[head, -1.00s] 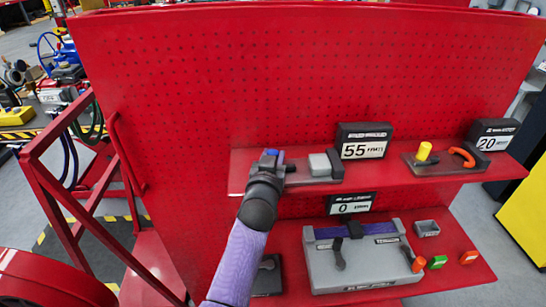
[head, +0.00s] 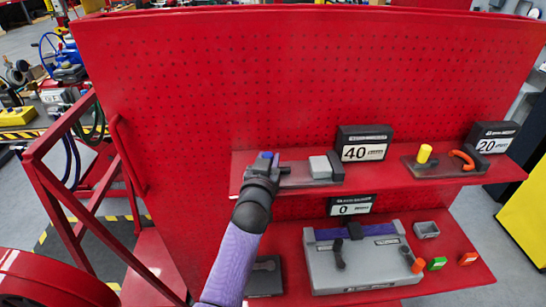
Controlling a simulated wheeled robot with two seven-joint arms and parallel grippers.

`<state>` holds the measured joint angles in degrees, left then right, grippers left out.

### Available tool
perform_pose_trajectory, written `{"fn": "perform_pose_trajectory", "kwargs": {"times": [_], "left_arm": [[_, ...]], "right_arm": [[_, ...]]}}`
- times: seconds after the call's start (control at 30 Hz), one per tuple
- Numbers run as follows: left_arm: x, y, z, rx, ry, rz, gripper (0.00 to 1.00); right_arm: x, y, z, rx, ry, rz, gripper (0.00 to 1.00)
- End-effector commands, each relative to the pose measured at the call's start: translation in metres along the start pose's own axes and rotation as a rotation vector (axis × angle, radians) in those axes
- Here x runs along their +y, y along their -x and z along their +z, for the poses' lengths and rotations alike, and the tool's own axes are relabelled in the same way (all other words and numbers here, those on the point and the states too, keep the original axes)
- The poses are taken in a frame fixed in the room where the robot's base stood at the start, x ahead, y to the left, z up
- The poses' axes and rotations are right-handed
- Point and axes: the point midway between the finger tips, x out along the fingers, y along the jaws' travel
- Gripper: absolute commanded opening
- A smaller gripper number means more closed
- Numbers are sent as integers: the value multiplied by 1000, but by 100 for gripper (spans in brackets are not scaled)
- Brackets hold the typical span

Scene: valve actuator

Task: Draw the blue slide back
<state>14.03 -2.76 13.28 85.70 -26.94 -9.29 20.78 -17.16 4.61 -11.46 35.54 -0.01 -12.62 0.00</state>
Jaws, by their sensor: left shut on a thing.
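The blue slide (head: 265,155) shows as a small blue piece at the left end of the upper red shelf, mostly hidden by my gripper. My left gripper (head: 265,163) is shut on it, its arm reaching up from the bottom. To its right is the slide's base with a grey block (head: 320,167). A display (head: 363,144) behind the block reads 40. My right gripper is not in view.
A unit with a yellow knob (head: 425,152) and orange handle (head: 464,159) sits right on the upper shelf (head: 385,177), beside a display reading 20. Below are a grey box (head: 365,265) with levers and small coloured blocks. The pegboard (head: 290,80) stands close behind.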

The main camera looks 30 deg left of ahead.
Motion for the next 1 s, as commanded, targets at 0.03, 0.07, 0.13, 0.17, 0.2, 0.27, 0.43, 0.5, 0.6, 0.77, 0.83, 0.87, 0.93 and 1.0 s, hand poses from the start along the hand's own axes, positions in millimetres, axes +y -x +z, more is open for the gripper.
{"fn": "perform_pose_trajectory", "kwargs": {"times": [0.03, 0.07, 0.13, 0.17, 0.2, 0.27, 0.43, 0.5, 0.6, 0.77, 0.83, 0.87, 0.93, 1.0], "left_arm": [[0, 0, 0, 0, 1, 0, 0], [0, 0, 0, 0, 1, 0, 0], [0, 0, 0, 0, 1, 0, 0], [0, 0, 0, 1, 1, 0, 41], [0, 0, 0, 1, 1, 0, 49], [0, 0, 0, 1, 1, 0, 62], [0, 0, 0, 1, 1, 0, 72], [0, 0, 0, 1, 1, 0, 72], [0, 1, 0, 1, 1, 0, 72], [0, 25, 1, -1, 2, -1, 72], [0, 42, 2, -1, 1, 0, 72], [0, 50, 1, 0, 1, 0, 72], [0, 66, 2, -2, 2, 0, 72], [0, 79, 2, -1, 2, -1, 72]], "right_arm": [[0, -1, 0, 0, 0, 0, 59], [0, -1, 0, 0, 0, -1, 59], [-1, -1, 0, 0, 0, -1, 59], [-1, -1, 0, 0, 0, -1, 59], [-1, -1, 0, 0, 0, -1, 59], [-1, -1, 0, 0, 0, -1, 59], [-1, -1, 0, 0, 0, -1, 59], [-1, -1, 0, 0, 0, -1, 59], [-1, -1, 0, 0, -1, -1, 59], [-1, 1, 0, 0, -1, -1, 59], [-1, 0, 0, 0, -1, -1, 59], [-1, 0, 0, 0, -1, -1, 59], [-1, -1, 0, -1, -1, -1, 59], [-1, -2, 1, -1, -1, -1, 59]]}}
